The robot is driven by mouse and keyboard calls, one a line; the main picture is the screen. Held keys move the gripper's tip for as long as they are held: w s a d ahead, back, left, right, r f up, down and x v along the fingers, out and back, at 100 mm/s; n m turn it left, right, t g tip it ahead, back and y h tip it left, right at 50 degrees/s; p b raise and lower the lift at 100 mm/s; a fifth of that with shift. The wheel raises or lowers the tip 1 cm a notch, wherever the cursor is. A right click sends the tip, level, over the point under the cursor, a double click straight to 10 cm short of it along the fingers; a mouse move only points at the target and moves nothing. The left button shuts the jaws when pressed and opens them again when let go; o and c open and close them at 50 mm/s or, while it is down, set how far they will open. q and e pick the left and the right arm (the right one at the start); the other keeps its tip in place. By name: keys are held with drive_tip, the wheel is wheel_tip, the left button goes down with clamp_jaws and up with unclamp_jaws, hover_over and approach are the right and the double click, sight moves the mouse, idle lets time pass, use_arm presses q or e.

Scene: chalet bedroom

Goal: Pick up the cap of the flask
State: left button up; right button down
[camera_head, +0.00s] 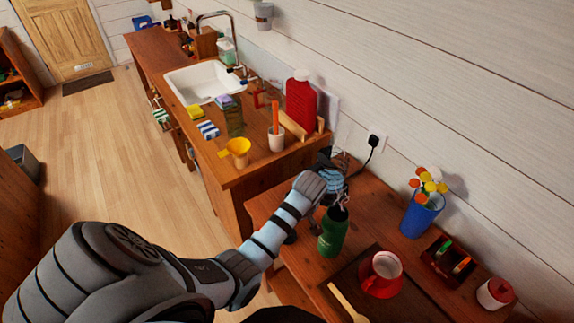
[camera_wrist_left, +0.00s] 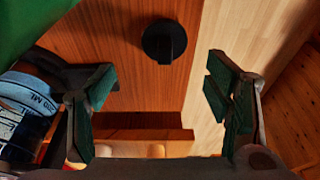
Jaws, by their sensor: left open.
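The green flask (camera_head: 332,236) stands upright near the front-left edge of the wooden desk. In the left wrist view its green side (camera_wrist_left: 28,25) fills the top left corner. A round black cap with a raised ridge (camera_wrist_left: 164,41) lies on the wood in that view. In the head view a small dark shape (camera_head: 290,237) left of the flask looks like this cap, partly hidden by my arm. My left gripper (camera_wrist_left: 160,82) is open and empty, its fingertips on either side of the line to the cap, apart from it. My right gripper is not in view.
A blue item with "ML" marking (camera_wrist_left: 27,92) sits close beside my left finger. The desk edge drops to the floor (camera_head: 110,170).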

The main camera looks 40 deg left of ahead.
use_arm(q)
drive_tip(key=x, duration=0.3)
drive_tip(key=b+x, duration=0.1)
drive_tip(key=x, duration=0.2)
drive_tip(key=shift+s+a+f, duration=0.15)
drive_tip(key=shift+s+f, duration=0.1)
drive_tip(key=shift+f, duration=0.1)
drive_tip(key=c, duration=1.1)
